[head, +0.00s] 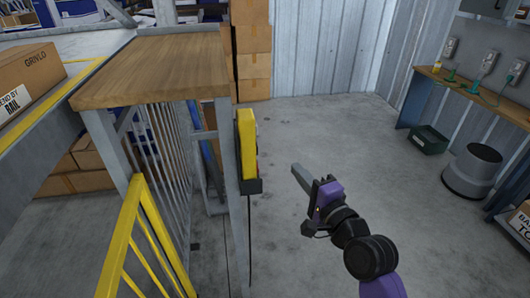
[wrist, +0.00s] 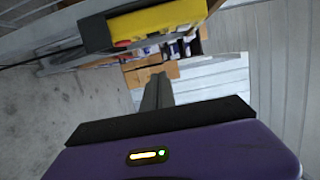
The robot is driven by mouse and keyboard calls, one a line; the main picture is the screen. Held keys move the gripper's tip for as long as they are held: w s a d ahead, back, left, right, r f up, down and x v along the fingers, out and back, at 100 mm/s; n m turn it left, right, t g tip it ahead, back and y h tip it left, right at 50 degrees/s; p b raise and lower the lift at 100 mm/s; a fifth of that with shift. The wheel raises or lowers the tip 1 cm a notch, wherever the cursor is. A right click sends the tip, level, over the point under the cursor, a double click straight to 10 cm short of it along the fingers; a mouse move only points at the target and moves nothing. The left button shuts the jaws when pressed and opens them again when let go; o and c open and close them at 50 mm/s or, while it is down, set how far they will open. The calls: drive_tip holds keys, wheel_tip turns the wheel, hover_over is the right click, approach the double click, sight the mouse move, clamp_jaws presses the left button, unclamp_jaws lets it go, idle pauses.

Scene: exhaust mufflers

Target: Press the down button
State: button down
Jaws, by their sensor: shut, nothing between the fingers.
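A yellow control box (head: 246,143) with a dark base is mounted on a grey post. Its button face is turned to the right and seen almost edge-on, with only a sliver of red showing. In the wrist view the yellow box (wrist: 160,20) is at the top, with a red part (wrist: 122,44) at its lower left edge. I cannot make out which button is the down button. My gripper (head: 297,169) is shut and empty, to the right of the box and apart from it. Its fingers (wrist: 157,92) also show in the wrist view.
A wooden-topped frame (head: 150,70) with bars stands left of the box, and a yellow railing (head: 150,235) is in front. Cardboard boxes (head: 252,50) are stacked behind. A grey bin (head: 473,170) and a workbench (head: 475,95) stand at right. The floor between is clear.

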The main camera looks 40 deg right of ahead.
drive_tip(key=w+p, duration=0.4)
drive_tip(key=w, duration=0.7)
drive_tip(key=shift+w, duration=0.3)
drive_tip(key=shift+d, duration=0.1)
